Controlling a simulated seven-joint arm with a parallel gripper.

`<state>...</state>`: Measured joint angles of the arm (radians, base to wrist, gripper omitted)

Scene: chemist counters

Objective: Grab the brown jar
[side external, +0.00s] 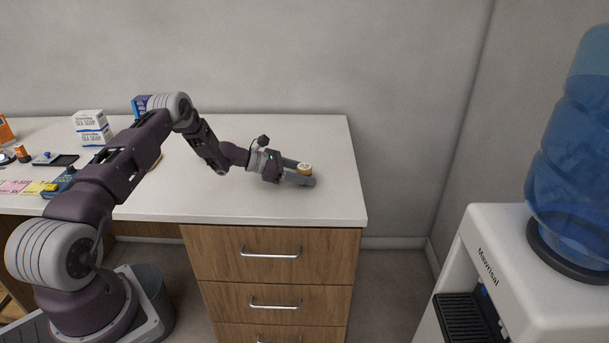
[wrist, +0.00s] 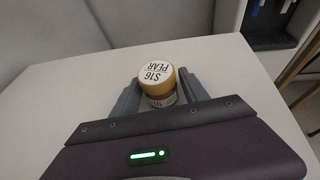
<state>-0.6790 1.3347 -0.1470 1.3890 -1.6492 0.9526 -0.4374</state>
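The brown jar (wrist: 158,84) stands upright on the white counter, with a white lid top marked "S16 PEAR" and a tan rim. In the wrist view it is between the two fingers of my gripper (wrist: 160,80). In the side view the jar (side external: 305,168) shows its lid between the fingertips of my gripper (side external: 302,173), near the counter's right part. The fingers are spread on either side of the jar. Whether they touch it is hard to tell. The lower part of the jar is mostly hidden.
White and blue soap boxes (side external: 92,127) stand at the back left of the counter. A water cooler (side external: 515,250) stands to the right, apart from the counter. The counter around the jar is clear.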

